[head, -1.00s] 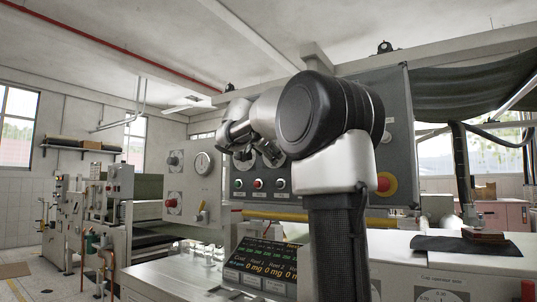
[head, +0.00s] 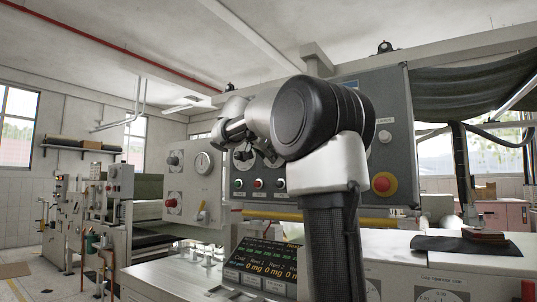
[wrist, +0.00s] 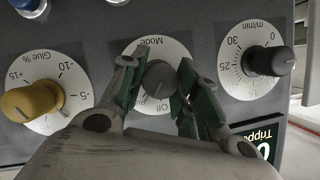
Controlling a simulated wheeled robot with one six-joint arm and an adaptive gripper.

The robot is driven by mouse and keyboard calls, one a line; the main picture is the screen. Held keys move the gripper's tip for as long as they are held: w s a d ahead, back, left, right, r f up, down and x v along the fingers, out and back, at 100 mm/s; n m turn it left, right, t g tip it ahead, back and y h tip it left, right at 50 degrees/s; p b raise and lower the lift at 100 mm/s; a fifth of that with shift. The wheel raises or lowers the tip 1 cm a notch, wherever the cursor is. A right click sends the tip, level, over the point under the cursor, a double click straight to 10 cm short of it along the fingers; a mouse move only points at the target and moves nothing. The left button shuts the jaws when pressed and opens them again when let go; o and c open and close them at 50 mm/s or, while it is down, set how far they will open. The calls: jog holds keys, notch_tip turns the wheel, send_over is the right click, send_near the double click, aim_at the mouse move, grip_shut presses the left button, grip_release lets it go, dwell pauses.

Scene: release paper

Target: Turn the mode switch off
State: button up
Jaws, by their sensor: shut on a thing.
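The mode switch is a dark round knob (wrist: 159,82) on a white dial marked "Mode" and "Off", upside down in the middle of the wrist view. The "Off" mark lies just below the knob in that view. I cannot tell exactly where the knob points. My gripper (wrist: 157,88) has its green-padded fingers on both sides of the knob and is shut on it. In the head view my gripper (head: 234,138) is at the grey control panel (head: 397,110), and my arm hides the mode knob there.
In the wrist view, a yellow glue knob (wrist: 30,102) is left and a black m/min knob (wrist: 270,61) right, both close to my fingers. In the head view a red emergency button (head: 381,184) is right of my arm. A display (head: 262,262) stands below.

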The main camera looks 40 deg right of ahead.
jog(key=n+g+h, duration=0.1)
jog(key=n+g, duration=0.2)
jog(key=n, duration=0.1)
jog(key=shift+w+n, duration=0.1)
jog(key=shift+n, duration=0.2)
dwell(0.6)
jog(key=o, duration=1)
jog(key=shift+a, duration=0.1)
jog(key=v, duration=1.1)
jog(key=shift+a+r, duration=0.25)
jog(key=shift+a, duration=0.15)
